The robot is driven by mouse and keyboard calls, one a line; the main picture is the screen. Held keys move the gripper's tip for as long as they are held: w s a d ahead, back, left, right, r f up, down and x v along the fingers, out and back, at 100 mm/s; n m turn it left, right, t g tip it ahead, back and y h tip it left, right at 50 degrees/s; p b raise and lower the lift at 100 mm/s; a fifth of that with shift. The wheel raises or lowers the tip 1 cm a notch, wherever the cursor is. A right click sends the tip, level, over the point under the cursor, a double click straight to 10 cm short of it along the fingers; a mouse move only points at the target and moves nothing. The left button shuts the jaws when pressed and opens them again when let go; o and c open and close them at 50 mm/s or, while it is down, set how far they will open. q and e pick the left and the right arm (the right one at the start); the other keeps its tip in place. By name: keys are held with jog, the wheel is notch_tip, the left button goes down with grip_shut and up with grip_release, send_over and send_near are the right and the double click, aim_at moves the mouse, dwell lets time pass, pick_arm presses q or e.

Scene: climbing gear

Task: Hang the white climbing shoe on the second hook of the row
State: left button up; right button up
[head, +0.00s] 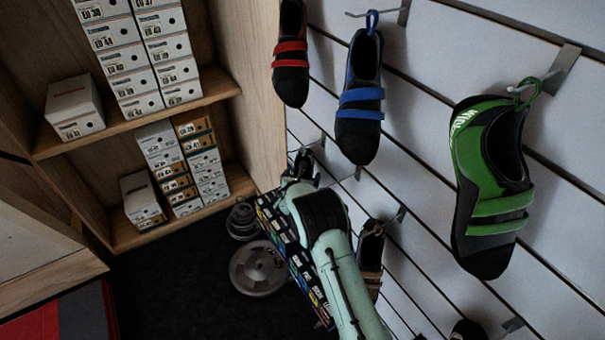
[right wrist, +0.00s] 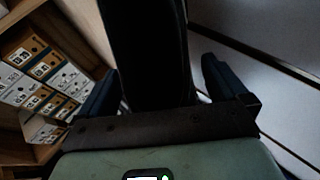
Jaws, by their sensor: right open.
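I cannot make out a white climbing shoe in either view. My right gripper (head: 303,160) reaches up along the slatted wall, below the red-and-black shoe (head: 291,58) and left of the blue-and-black shoe (head: 358,100). In the right wrist view its two dark fingers stand apart, with a large black object (right wrist: 147,45) between or beyond them; I cannot tell what it is or whether it touches them. Hooks stick out of the wall, such as the upper hook (head: 372,14) holding the blue shoe by its loop. My left gripper is out of view.
A green-and-grey shoe (head: 492,190) hangs on the right. A brown-striped shoe (head: 370,258) hangs low beside my right arm. A rack of coloured boxes (head: 300,262) stands under the arm. Wooden shelves with white shoeboxes (head: 140,55) fill the left. Weight discs (head: 258,268) lie on the dark floor.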

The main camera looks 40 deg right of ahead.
jog(key=shift+w+d+f, duration=0.15)
jog(key=shift+d, duration=0.05)
jog(key=c, duration=1.2)
jog(key=shift+r, duration=0.25)
jog(key=shift+a+r, duration=0.2)
jog(key=shift+r, duration=0.3)
jog(key=shift+a, duration=0.1)
